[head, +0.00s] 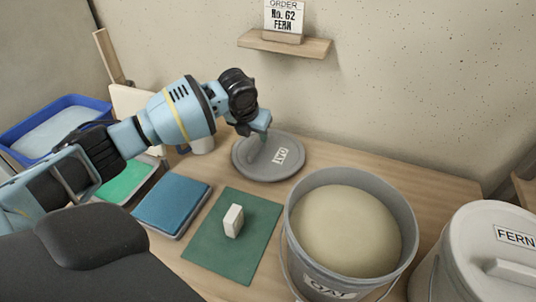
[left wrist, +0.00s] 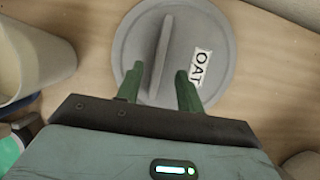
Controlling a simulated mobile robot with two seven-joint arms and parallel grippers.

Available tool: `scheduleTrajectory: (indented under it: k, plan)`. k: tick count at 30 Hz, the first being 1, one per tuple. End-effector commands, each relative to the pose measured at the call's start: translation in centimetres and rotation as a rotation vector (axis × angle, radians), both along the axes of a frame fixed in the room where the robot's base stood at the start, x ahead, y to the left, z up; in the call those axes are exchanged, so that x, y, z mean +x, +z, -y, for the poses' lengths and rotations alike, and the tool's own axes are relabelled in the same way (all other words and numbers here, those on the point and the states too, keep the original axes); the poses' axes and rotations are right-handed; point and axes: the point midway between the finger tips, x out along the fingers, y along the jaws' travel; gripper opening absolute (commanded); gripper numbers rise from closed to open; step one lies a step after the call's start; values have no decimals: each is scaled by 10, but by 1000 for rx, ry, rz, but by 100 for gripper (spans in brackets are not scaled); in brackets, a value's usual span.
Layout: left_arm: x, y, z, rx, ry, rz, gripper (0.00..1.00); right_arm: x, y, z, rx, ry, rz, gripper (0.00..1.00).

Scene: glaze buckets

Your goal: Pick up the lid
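The grey round lid (head: 270,173) lies flat on the wooden table behind the open bucket, with a white OAT label and a raised bar handle. It also shows in the left wrist view (left wrist: 212,42), its handle (left wrist: 159,58) pointing up the picture. My left gripper (head: 258,132) is just above the lid, near the handle. In the left wrist view its green fingers (left wrist: 158,80) are apart, one on each side of the handle's line. Nothing is held, and I cannot tell whether the fingers touch the handle. My right gripper is not in view.
The OAT bucket (head: 304,268) of cream glaze stands open in front of the lid. A FERN bucket (head: 470,243) with its lid on is at right. A white block (head: 233,221) stands on a green mat (head: 219,262). Blue tray (head: 172,203) and blue bin (head: 96,103) are at left.

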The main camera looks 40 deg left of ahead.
Motion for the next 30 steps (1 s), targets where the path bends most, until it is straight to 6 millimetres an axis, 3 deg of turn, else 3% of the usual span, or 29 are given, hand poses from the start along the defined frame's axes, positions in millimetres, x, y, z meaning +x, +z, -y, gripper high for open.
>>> scheduleTrajectory:
  k: [4, 12, 22, 30]
  plan:
    - [4, -7, 0, 0, 0, -1, 37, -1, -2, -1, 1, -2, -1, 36]
    - [20, -40, -5, 1, 1, -2, 37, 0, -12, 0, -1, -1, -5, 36]
    - [24, -46, -6, 2, -1, 1, 37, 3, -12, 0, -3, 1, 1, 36]
    - [23, -46, -6, 2, -1, 1, 5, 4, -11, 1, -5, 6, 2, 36]
